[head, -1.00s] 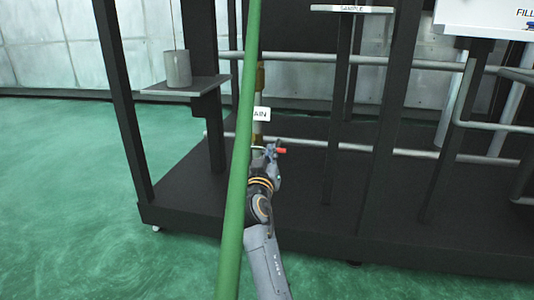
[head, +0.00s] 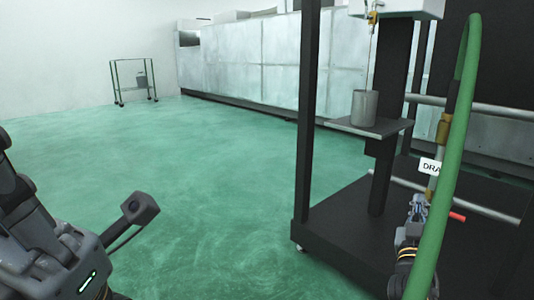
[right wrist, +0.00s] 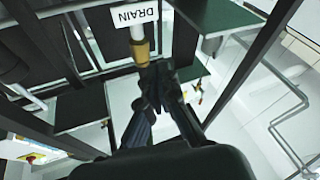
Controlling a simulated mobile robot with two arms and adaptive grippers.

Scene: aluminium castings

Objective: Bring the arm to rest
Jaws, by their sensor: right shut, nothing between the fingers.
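My right gripper (head: 418,208) is shut and empty, low at the right of the head view, just below the white drain label (head: 431,166). A red handle (head: 457,217) shows just right of it. In the right wrist view the gripper (right wrist: 158,82) points at the brass fitting (right wrist: 140,52) under the drain label (right wrist: 135,18); I cannot tell whether it touches. My left arm stands at the lower left of the head view; its fingertips do not show clearly.
A green hose (head: 452,150) runs in front of my right arm. A dark rack (head: 310,110) carries a small shelf (head: 340,124) with a grey cylinder (head: 365,106). A small cart (head: 133,82) stands far left. The green floor (head: 200,160) between is clear.

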